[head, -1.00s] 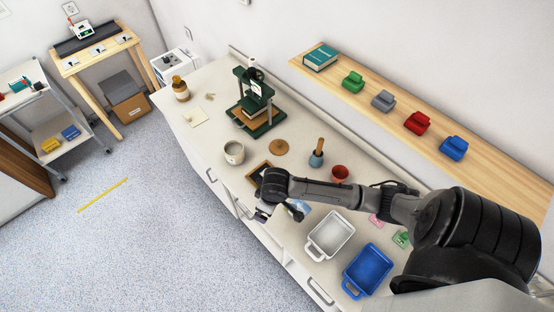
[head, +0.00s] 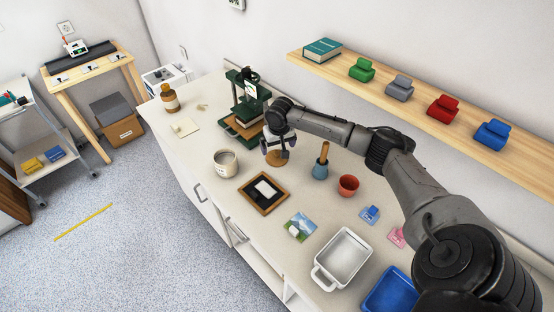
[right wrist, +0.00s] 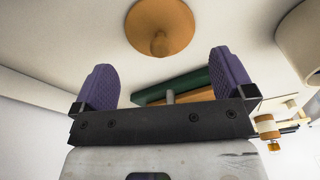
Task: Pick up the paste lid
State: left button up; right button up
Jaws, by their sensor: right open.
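The paste lid, a round tan-brown disc with a small knob (head: 275,161), lies on the counter (head: 330,205) just right of the pale pot (head: 226,162). It shows whole at the top of the right wrist view (right wrist: 160,27), with its knob towards the gripper. My right gripper (head: 279,148) has purple finger pads and is open and empty. It is above the lid and partly hides it in the head view. In the right wrist view the fingers (right wrist: 163,62) stand apart, with the lid beyond their tips. My left gripper is not in view.
A green press (head: 246,105) stands close behind. A blue brush pot with wooden handle (head: 320,168) and a red pot (head: 348,185) stand right of the lid. A dark framed board (head: 255,199) lies in front; white (head: 343,257) and blue trays (head: 385,292) stand nearer.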

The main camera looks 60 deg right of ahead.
aim_at(277, 152)
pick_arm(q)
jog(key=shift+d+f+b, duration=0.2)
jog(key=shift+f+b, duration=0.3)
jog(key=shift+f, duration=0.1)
pick_arm(e)
jog(key=shift+w+d+f, duration=0.1)
jog(key=shift+w+f, duration=0.05)
jog(key=shift+f, duration=1.15)
jog(key=shift+w+d+f, duration=0.1)
jog(key=shift+f, duration=1.15)
